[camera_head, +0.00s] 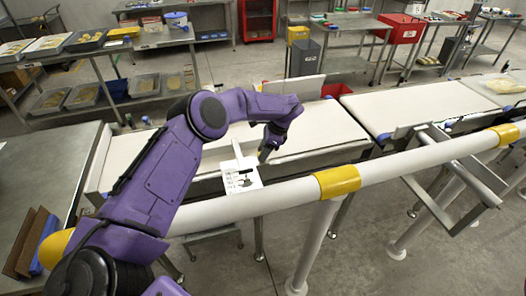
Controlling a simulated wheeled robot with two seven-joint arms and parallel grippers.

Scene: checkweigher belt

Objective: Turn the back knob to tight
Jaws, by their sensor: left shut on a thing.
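My left gripper (267,153) reaches over the white belt (318,127) from the left and points down at the belt's near side rail. Its fingers are shut at the rail, where the back knob would sit. The knob itself is hidden by the fingers and too small to make out, so its turn angle cannot be read. A white plate with a printed label (242,180) stands just left of and below the fingers. My right gripper is not in view.
A white guard rail with yellow bands (337,181) runs across in front of the belt, close under my arm. A second belt (425,105) continues to the right, with a blue knob (384,137) at its near corner. A red bin (337,89) stands behind.

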